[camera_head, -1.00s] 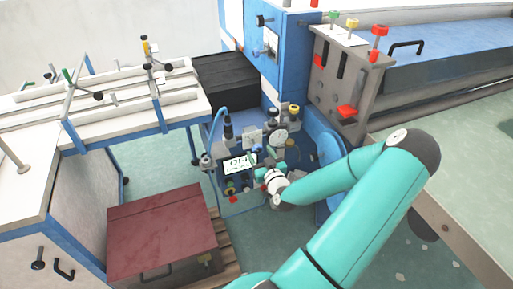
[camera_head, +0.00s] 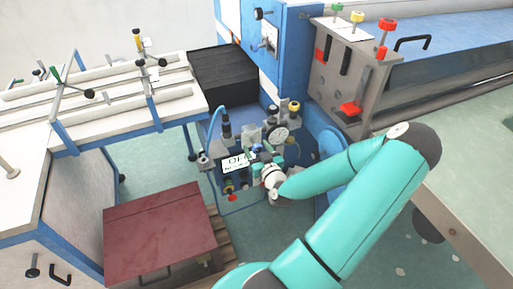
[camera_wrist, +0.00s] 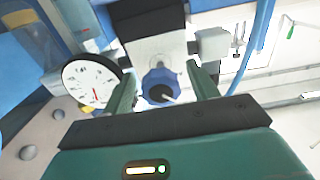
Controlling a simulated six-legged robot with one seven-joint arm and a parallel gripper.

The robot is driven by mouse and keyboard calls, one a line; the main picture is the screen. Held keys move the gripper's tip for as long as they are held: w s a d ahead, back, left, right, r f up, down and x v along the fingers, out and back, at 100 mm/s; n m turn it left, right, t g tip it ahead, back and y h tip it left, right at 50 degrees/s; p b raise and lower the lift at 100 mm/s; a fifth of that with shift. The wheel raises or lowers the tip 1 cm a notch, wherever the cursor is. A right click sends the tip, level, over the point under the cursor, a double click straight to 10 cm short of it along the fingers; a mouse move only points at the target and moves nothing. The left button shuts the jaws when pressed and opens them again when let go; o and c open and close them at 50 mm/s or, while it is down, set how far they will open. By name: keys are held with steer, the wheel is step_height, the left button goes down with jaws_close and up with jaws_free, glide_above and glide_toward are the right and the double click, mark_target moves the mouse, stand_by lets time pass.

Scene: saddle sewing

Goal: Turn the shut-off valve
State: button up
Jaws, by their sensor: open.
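A blue star-shaped knob (camera_wrist: 160,86), which looks like the valve's handle, sits on a dark and grey block in the wrist view. My gripper (camera_wrist: 163,82) is open, with one green finger on each side of the knob. A gap shows between the knob and each finger, so it is not clamped. In the head view my gripper (camera_head: 259,158) is at the valve panel, beside a white sign (camera_head: 237,163) reading OFF, partly covered. The knob is mostly hidden there by my gripper and wrist.
A round white pressure gauge (camera_wrist: 91,82) stands just left of my left finger; it also shows in the head view (camera_head: 278,135). A blue hose (camera_wrist: 262,40) runs at the right. A dark red box (camera_head: 160,235) and a white table (camera_head: 100,90) stand left. A grey lever panel (camera_head: 350,75) stands right.

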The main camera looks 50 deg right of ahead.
steer(key=shift+s+a+r, duration=0.1)
steer(key=shift+s+r, duration=0.05)
steer(key=shift+s, duration=0.05)
steer(key=shift+w, duration=0.1)
steer(key=c, duration=1)
